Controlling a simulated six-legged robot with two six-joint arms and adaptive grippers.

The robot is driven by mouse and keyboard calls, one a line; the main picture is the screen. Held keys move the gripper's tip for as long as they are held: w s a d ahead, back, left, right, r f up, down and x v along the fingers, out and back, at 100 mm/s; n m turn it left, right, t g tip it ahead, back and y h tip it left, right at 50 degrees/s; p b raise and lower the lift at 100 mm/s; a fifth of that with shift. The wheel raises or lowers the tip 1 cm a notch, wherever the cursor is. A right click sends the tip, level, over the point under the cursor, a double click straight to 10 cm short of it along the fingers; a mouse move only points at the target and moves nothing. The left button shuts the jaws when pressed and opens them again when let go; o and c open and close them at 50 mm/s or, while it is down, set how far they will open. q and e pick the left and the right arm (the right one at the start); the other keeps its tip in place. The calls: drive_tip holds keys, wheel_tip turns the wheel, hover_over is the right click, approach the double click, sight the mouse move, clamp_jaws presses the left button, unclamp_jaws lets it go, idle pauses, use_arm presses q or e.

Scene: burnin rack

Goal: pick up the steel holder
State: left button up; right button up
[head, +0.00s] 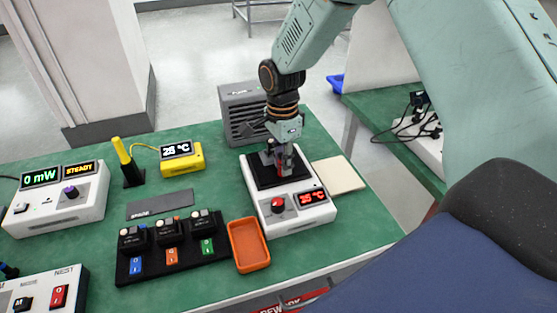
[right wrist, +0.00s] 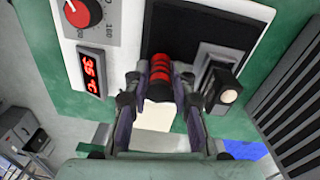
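A hot plate (head: 295,212) with a black top and a red 35 °C display stands at the right of the green bench. A small grey metal piece with a pale round knob (right wrist: 215,75), seemingly the steel holder, sits on the black top. A red-and-black banded part (right wrist: 160,78) is beside it; I cannot tell if the two are joined. My right gripper (head: 283,166) is down over the black top. In the right wrist view its fingertips lie on both sides of the banded part, very close to it; contact is unclear. My left gripper is not in view.
A black rack (head: 172,247) with several small devices and an orange tray (head: 249,245) stand left of the hot plate. A grey vented box (head: 240,115) is behind it, a pale tile (head: 338,175) at its right. A yellow thermometer (head: 181,158) stands farther left.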

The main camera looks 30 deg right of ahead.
drive_tip(key=shift+w+a, duration=0.1)
clamp_jaws()
